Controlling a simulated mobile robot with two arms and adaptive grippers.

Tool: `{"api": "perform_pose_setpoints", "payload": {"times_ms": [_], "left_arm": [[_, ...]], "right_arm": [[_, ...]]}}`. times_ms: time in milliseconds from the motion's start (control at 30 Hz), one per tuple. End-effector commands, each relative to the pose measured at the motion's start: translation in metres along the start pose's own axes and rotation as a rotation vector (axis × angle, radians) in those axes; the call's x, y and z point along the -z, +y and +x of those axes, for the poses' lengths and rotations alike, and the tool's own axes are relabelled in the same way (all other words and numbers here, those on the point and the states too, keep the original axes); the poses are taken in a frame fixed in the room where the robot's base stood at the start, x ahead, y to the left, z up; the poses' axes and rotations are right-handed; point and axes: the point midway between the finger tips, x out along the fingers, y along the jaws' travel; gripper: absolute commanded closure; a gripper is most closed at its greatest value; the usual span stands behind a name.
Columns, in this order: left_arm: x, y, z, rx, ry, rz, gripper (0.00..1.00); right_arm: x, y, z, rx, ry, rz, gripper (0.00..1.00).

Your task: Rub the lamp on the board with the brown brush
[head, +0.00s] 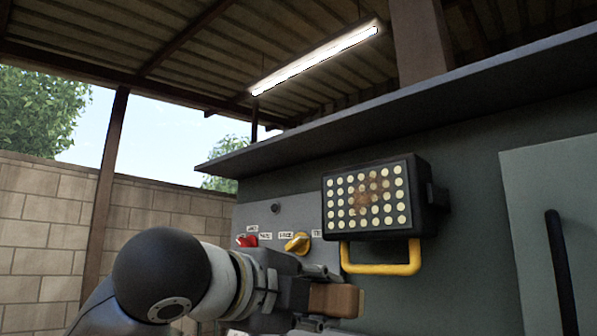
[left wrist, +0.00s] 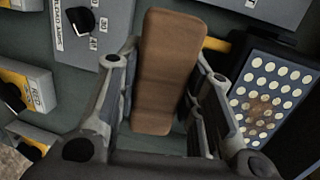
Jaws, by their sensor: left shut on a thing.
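The lamp (head: 338,217) is a black box on the grey board (head: 460,230), with rows of pale round lights and a brown smudge across its upper middle. It also shows at the right of the left wrist view (left wrist: 243,118). The brown brush (head: 336,300) is a block held in my left gripper (head: 318,285). In the left wrist view the brush (left wrist: 165,60) lies between the fingers, its long side pointing away from the palm. The gripper and brush are below and left of the lamp, apart from it in the left wrist view. My right gripper is not in view.
A yellow handle (head: 382,268) hangs below the lamp, close above the brush. A red knob (head: 247,241) and a yellow knob (head: 297,243) stick out at the left. A ledge (head: 400,110) juts out above the lamp. A door with a black handle (head: 561,270) is at the right.

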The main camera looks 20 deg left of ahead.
Motion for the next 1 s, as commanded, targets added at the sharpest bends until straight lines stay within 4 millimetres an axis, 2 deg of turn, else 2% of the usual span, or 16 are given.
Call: {"api": "perform_pose_setpoints", "payload": {"times_ms": [33, 100, 200, 300, 400, 533, 1000], "left_arm": [[0.001, -0.032, -0.015, 0.048, 0.031, 0.003, 0.84], [0.004, -0.060, -0.031, 0.096, 0.063, 0.008, 0.84], [0.006, -0.091, -0.051, 0.147, 0.089, 0.011, 0.84], [0.008, -0.110, -0.065, 0.177, 0.099, 0.010, 0.84], [0.009, -0.119, -0.072, 0.191, 0.102, 0.010, 0.84], [0.009, -0.123, -0.069, 0.194, 0.103, 0.010, 0.84], [0.014, -0.131, -0.025, 0.192, 0.102, 0.008, 0.84]], "right_arm": [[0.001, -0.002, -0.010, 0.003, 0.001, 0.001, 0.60], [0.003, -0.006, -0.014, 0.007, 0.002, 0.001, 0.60], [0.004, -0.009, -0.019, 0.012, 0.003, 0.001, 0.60], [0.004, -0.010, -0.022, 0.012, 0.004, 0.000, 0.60], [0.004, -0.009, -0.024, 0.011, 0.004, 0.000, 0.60], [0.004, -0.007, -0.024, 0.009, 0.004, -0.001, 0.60], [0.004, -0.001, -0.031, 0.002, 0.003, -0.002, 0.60]]}}
